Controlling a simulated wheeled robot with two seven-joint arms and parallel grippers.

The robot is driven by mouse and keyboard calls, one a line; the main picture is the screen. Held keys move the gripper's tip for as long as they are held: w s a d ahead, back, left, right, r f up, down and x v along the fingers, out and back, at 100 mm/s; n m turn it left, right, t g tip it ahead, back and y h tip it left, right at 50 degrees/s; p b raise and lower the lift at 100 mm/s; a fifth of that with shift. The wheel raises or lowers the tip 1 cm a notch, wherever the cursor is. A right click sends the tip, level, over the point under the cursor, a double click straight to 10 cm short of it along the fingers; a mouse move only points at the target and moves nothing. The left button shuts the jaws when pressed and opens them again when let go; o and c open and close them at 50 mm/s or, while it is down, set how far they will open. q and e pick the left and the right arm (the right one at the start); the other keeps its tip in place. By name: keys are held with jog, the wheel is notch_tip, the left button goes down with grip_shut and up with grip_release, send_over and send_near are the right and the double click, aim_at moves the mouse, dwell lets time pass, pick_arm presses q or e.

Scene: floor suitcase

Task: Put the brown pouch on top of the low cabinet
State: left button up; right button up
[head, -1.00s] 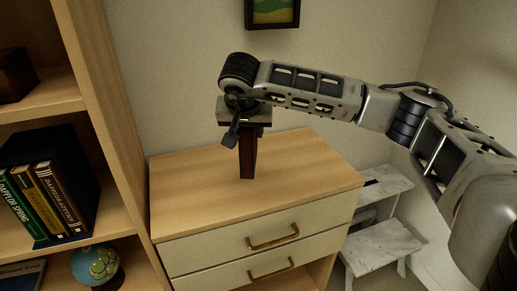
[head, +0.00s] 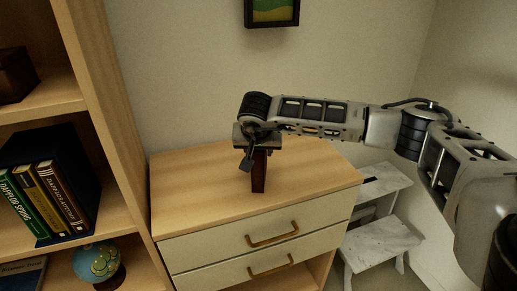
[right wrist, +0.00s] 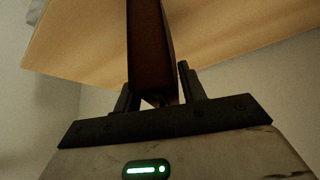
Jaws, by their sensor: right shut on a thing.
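The brown pouch (head: 259,174) hangs upright below my right gripper (head: 257,150), over the top of the low cabinet (head: 195,196). My right gripper is shut on the pouch; in the right wrist view the pouch (right wrist: 148,45) sits between the two dark fingers (right wrist: 155,95). The pouch's lower end appears at or very near the cabinet top; I cannot tell whether it touches. The cabinet top shows pale behind the pouch in the right wrist view (right wrist: 85,40). My left gripper is not in view.
A wooden bookshelf (head: 105,130) with books (head: 45,198) and a globe (head: 96,262) stands close on the left. A white step stool (head: 380,243) stands right of the cabinet. A framed picture (head: 272,12) hangs on the wall behind. The cabinet top is otherwise clear.

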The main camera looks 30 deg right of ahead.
jog(key=o, duration=1.1)
jog(key=shift+f, duration=0.1)
